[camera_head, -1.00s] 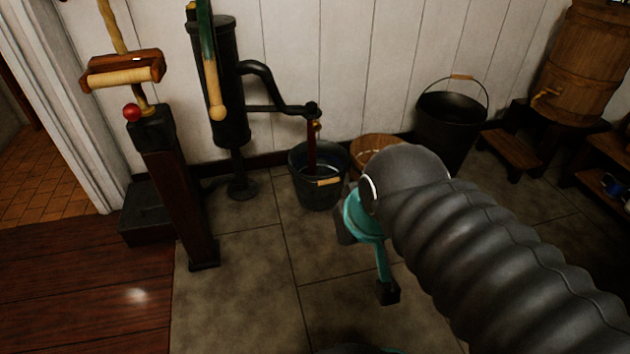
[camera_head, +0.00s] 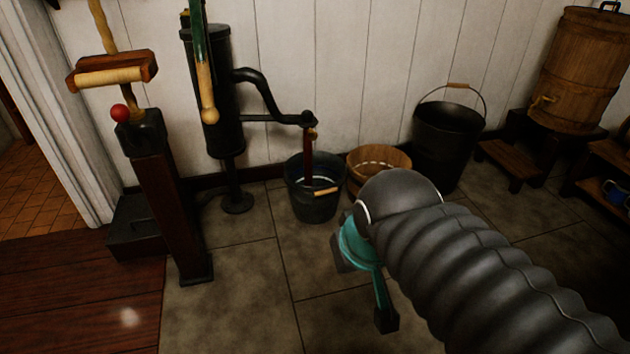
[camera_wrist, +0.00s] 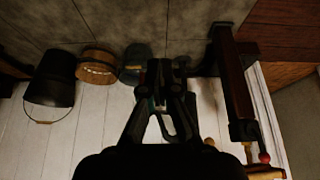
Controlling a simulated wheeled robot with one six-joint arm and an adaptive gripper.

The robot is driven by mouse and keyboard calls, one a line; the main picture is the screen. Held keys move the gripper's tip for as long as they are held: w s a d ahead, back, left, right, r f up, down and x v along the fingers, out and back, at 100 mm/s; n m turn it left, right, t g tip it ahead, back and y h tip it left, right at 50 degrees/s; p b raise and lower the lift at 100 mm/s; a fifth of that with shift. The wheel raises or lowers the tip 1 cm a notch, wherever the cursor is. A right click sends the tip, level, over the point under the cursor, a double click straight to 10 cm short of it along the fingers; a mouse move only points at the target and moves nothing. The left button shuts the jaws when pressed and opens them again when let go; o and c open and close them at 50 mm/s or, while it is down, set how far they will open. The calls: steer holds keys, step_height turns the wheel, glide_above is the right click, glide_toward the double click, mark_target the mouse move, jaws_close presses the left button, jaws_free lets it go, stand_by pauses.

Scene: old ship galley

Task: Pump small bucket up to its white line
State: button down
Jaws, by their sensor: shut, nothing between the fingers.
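The small dark bucket (camera_head: 318,206) stands upright on the floor under the pump spout, its wooden grip (camera_head: 326,192) lying at the rim. A pale line shows inside it; the water level is unclear. A dark red strip (camera_head: 308,168) runs from the spout down into it. The black pump (camera_head: 211,100) stands against the wall, its green lever with a pale wooden grip (camera_head: 208,95) hanging down. My gripper (camera_wrist: 166,68) is shut and empty in the wrist view, in front of the bucket (camera_wrist: 136,62) there. In the head view my arm hides much of the gripper.
A wooden tub (camera_head: 380,160) and a large black bucket (camera_head: 449,135) stand right of the small bucket. A barrel (camera_head: 580,70) rests on a stand at the far right. A post with a red knob (camera_head: 120,113) stands left of the pump. The tiled floor in front is clear.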

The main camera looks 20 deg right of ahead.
steer(key=s+r+g+p, duration=0.3)
steer(key=r+p, duration=0.5)
steer(key=p, duration=0.2)
steer(key=shift+s, duration=0.35)
steer(key=shift+a, duration=0.1)
steer(key=shift+s+r+g+p, duration=0.1)
steer(key=shift+r+g+p, duration=0.05)
steer(key=shift+g+p, duration=0.2)
steer(key=c, duration=0.5)
jaws_free()
